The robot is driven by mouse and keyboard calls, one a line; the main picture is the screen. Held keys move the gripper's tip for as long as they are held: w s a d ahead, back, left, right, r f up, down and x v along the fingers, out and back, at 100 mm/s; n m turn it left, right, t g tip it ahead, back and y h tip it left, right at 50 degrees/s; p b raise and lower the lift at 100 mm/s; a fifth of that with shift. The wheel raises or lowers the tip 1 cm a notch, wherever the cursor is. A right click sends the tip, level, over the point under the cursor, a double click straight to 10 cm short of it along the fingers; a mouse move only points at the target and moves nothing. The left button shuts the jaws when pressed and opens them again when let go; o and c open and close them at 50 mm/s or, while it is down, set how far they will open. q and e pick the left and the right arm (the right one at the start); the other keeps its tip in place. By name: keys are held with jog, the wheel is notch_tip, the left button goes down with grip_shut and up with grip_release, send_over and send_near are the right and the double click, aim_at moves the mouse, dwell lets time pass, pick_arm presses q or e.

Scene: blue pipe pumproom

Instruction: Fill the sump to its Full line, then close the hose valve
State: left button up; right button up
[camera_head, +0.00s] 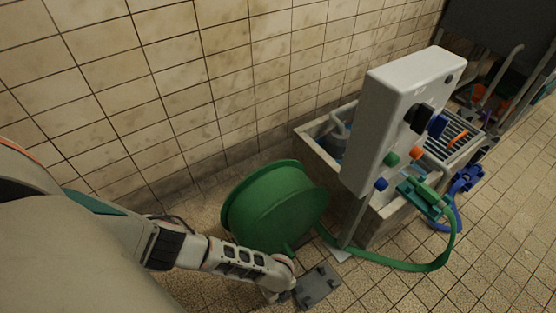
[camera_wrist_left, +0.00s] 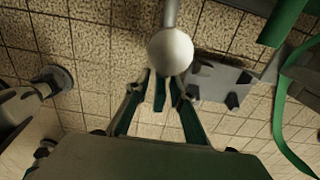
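The sump (camera_head: 381,225) is a pale open basin behind and below a grey control box (camera_head: 400,115); its water level and Full line cannot be made out. A flat green hose runs from a green reel (camera_head: 275,205) to a green fitting (camera_head: 424,196) at the basin's right rim; whether this is the hose valve is unclear. My left gripper (camera_wrist_left: 165,82) is low beside the reel, partly hidden in the head view. In the left wrist view its fingertips are apart, close to a pale ball (camera_wrist_left: 170,52) on a rod; contact is unclear. My right gripper is not visible.
A grey plate (camera_head: 318,287) lies on the floor beside my left gripper. A blue hose (camera_head: 466,182) lies right of the basin. A grating (camera_head: 450,138) covers part of the basin.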

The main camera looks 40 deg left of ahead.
pick_arm(q)
grip_shut()
jog(key=shift+f, duration=0.1)
jog(key=shift+s+d+g+b, duration=0.1)
jog(key=shift+d+g+b, duration=0.05)
jog(key=shift+g+b, duration=0.3)
jog(key=shift+s+d+f+g+y+b, duration=0.1)
jog(key=shift+f+g+y+b, duration=0.1)
jog(key=shift+g+y+b, duration=0.35)
jog(key=shift+f+g+b, duration=0.1)
jog(key=shift+g+b, duration=0.45)
jog(key=shift+g, duration=0.25)
jog(key=shift+g+y+b, duration=0.35)
jog(key=shift+g+b, duration=0.55)
jog(key=shift+b, duration=0.15)
jog(key=shift+g+b, duration=0.4)
jog(key=shift+b, duration=0.1)
jog(key=shift+w+r+g+y+b, duration=0.2)
jog(key=shift+w+g+y+b, duration=0.05)
jog(key=shift+g+y+b, duration=0.05)
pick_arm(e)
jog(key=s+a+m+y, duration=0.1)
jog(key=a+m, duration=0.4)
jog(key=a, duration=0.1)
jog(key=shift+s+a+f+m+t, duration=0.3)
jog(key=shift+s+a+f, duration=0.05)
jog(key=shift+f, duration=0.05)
